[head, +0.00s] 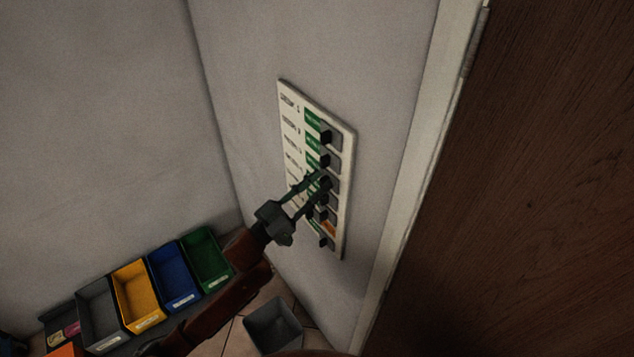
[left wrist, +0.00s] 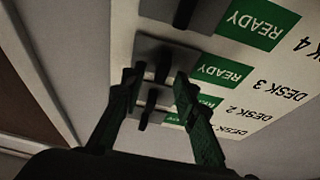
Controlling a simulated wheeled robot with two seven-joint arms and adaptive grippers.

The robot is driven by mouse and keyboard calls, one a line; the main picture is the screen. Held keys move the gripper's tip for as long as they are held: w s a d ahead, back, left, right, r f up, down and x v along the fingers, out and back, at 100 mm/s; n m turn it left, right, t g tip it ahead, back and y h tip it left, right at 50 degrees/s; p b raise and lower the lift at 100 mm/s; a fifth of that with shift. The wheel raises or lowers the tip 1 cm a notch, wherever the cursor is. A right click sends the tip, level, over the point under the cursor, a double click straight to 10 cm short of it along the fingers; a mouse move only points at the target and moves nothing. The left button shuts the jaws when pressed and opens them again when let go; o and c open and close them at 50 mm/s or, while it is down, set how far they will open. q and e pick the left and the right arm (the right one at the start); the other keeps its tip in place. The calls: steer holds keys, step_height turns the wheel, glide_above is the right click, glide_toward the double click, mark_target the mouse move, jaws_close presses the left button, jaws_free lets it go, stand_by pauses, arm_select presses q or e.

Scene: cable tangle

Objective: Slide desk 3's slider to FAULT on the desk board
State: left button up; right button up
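The desk board (head: 346,170) is a white panel on the wall with a column of dark sliders. In the left wrist view it appears upside down. Desk 3's row has a green READY label (left wrist: 222,74) showing, and its dark slider (left wrist: 164,52) covers the other side. My left gripper (head: 320,180) is at this row; in the left wrist view its fingers (left wrist: 158,82) are apart, one on each side of the slider's black knob (left wrist: 163,68). I cannot tell whether they touch it. My right gripper is not in view.
Neighbouring sliders sit close by: desk 2's knob (left wrist: 148,115) and desk 4's slider (left wrist: 190,12). A lower row shows an orange label (head: 329,228). Coloured bins (head: 135,290) and a grey bin (head: 272,325) stand below. A brown door (head: 540,190) is at right.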

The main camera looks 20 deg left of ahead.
arm_select(q)
steer(key=shift+c, duration=0.7)
jaws_close()
